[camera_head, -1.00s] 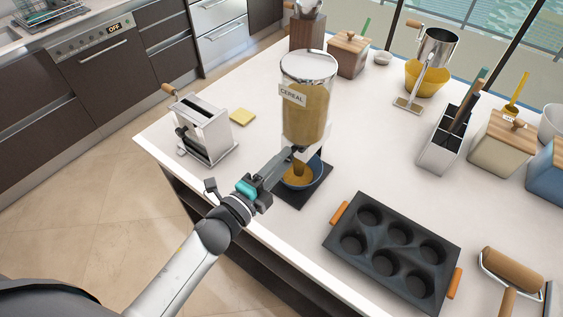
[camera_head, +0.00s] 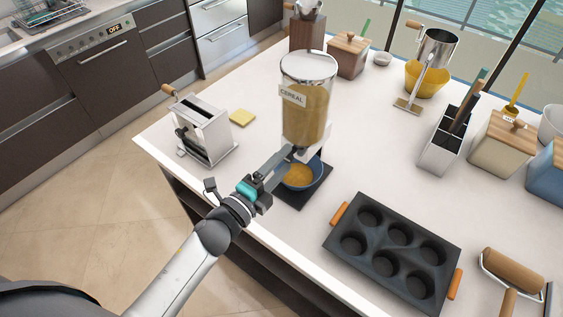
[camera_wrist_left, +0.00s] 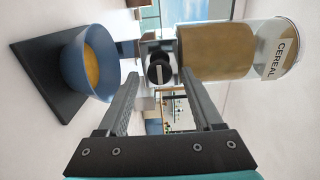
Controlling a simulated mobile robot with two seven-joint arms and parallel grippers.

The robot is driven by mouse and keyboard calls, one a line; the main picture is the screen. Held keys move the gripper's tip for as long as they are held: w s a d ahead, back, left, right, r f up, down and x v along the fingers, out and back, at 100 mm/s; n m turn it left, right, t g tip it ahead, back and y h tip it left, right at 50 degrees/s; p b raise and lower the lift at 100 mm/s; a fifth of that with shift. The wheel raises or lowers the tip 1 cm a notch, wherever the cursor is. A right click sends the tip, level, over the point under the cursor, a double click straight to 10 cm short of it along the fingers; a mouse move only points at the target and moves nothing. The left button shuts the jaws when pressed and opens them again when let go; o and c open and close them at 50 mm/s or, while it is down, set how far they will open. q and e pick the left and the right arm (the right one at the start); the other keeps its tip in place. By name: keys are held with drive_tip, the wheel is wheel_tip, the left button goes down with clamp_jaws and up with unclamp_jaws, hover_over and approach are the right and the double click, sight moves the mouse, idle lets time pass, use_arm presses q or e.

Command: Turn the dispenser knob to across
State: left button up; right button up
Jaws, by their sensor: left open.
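The clear cereal dispenser (camera_head: 306,112), labelled CEREAL, stands on the island and holds brown cereal. Its black round knob (camera_wrist_left: 159,70) shows in the left wrist view, with a pale bar that appears to lie across the dispenser's upright axis. My left gripper (camera_wrist_left: 159,76) is open, its fingertips either side of the knob in that view; I cannot tell whether they touch it. In the head view the left gripper (camera_head: 290,156) is at the dispenser's outlet and hides the knob. A blue bowl (camera_head: 318,178) with cereal sits below; it also shows in the wrist view (camera_wrist_left: 80,60).
The counter (camera_head: 365,150) between has free room.

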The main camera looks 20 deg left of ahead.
use_arm(q)
drive_tip(key=b+v, duration=0.2)
drive_tip(key=v, duration=1.3)
drive_tip(key=shift+s, duration=0.1)
idle(0.3)
drive_tip(key=s+a+f+n+g+y+b, duration=0.1)
drive_tip(key=s+f+n+g+y+b, duration=0.35)
drive_tip(key=f, duration=1.05)
drive_tip(key=a+f+n+g+y+b, duration=0.15)
drive_tip(key=f+n, duration=0.55)
drive_tip(key=f, duration=0.9)
drive_tip(key=s+f+n+g+b, duration=0.2)
drive_tip(key=s+f+n+g, duration=0.2)
drive_tip(key=s+f, duration=0.6)
drive_tip(key=s+d+f+n+g+b, duration=0.1)
drive_tip(key=s+f+n+g, duration=0.3)
drive_tip(key=s+f, duration=0.6)
wheel_tip(320, 180, down, 2)
drive_tip(key=shift+s+d+f+g+b, duration=0.15)
drive_tip(key=shift+d+g+b, duration=0.1)
drive_tip(key=shift+g+b, duration=0.6)
